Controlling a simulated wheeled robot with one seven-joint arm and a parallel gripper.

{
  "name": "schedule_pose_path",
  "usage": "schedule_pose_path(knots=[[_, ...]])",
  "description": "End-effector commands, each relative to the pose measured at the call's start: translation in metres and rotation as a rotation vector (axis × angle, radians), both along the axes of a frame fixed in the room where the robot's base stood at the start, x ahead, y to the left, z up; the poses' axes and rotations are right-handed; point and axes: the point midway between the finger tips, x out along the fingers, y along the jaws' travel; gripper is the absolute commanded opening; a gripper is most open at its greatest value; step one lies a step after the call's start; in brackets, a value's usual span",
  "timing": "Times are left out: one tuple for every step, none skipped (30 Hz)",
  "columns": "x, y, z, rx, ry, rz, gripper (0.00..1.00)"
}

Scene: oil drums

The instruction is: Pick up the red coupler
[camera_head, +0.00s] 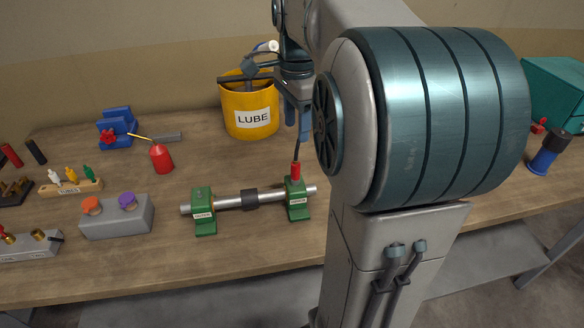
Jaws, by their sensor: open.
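A small red cylindrical piece (295,172) stands on top of the right green bearing stand (298,206), with a thin dark rod or hose rising from it. A short red cylinder (11,155) also lies at the far left edge of the table; I cannot tell which of the two is the coupler. My gripper (298,132) points down above the right green stand, in front of the yellow bucket. Its blue fingers are apart, and the dark rod shows below them. I cannot tell whether they touch the rod.
The yellow LUBE bucket (240,126) stands close behind my gripper. A steel shaft (228,203) spans the two green stands.

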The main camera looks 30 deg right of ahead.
Motion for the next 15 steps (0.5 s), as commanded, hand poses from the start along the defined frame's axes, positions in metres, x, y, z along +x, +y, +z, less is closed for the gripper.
schedule_pose_path(knots=[[-0.001,0.000,-0.010,0.001,0.005,-0.001,0.46],[-0.001,0.001,-0.016,0.002,0.005,0.000,0.46],[-0.001,0.001,-0.025,0.002,0.005,0.000,0.46],[-0.001,0.001,-0.031,0.002,0.006,0.001,0.46],[-0.001,0.001,-0.037,0.001,0.005,0.001,0.46],[-0.001,0.001,-0.045,0.001,0.005,0.001,0.46],[-0.002,0.001,-0.051,0.001,0.005,0.001,0.46],[-0.001,0.001,-0.056,0.001,0.005,0.002,0.46],[-0.001,0.001,-0.061,0.001,0.004,0.002,0.46],[-0.001,0.001,-0.065,0.001,0.004,0.002,0.46],[-0.001,0.001,-0.068,0.001,0.002,0.002,0.46],[-0.001,0.001,-0.071,0.001,0.001,0.002,0.46],[-0.001,0.001,-0.073,0.001,0.001,0.002,0.46],[-0.001,0.001,-0.075,0.001,0.001,0.002,0.46],[-0.002,0.001,-0.076,0.001,0.001,0.002,0.46]])
